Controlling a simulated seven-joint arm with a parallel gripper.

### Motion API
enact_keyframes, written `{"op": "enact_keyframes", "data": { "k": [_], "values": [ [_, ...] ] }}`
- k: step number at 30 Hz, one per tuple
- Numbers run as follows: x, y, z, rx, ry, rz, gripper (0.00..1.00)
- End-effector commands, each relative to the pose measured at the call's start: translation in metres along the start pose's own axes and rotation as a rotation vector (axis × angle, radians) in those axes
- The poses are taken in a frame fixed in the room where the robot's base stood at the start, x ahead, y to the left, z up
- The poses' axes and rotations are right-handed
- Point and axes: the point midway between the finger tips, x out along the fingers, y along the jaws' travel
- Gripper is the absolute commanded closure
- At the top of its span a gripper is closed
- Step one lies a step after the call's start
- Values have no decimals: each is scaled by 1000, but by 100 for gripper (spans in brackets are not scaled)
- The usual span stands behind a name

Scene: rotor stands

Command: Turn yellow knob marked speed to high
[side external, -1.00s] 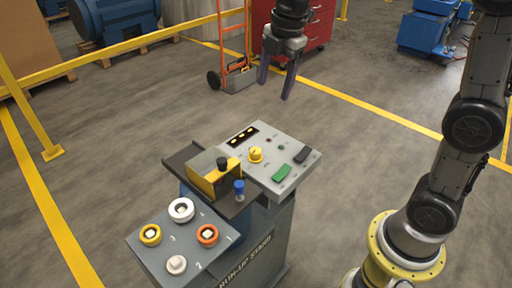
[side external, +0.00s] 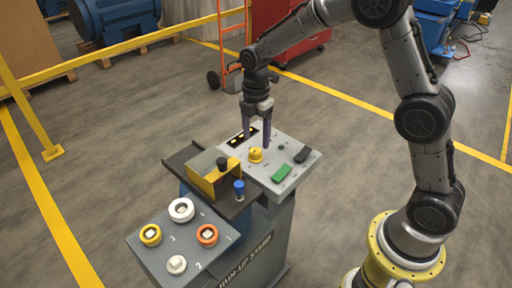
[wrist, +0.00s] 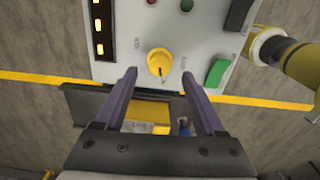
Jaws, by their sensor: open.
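The yellow knob (side external: 255,155) stands on the grey control panel (side external: 262,183) of the run-up stand. In the wrist view the yellow knob (wrist: 159,62) lies just beyond the fingertips, roughly centred between them, with a dark pointer line on its top. Its marking is too small to read. My gripper (side external: 256,140) points down over the panel, open and empty, its purple fingers at the far side of the knob in the side view. In the wrist view my gripper (wrist: 161,80) has its fingers spread wide. I cannot tell whether a finger touches the panel.
A green switch (side external: 282,173) and a black switch (side external: 302,155) sit right of the knob. A lower panel holds white, yellow and orange rings (side external: 207,235).

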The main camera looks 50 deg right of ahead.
Motion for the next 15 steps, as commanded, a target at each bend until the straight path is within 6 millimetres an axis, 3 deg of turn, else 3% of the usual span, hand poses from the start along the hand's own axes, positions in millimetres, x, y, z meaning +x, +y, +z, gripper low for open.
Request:
{"op": "enact_keyframes", "data": {
  "k": [6,15],
  "values": [
    [34,0,0,0,0,-2,29],
    [49,0,0,0,0,1,29]
  ]
}}
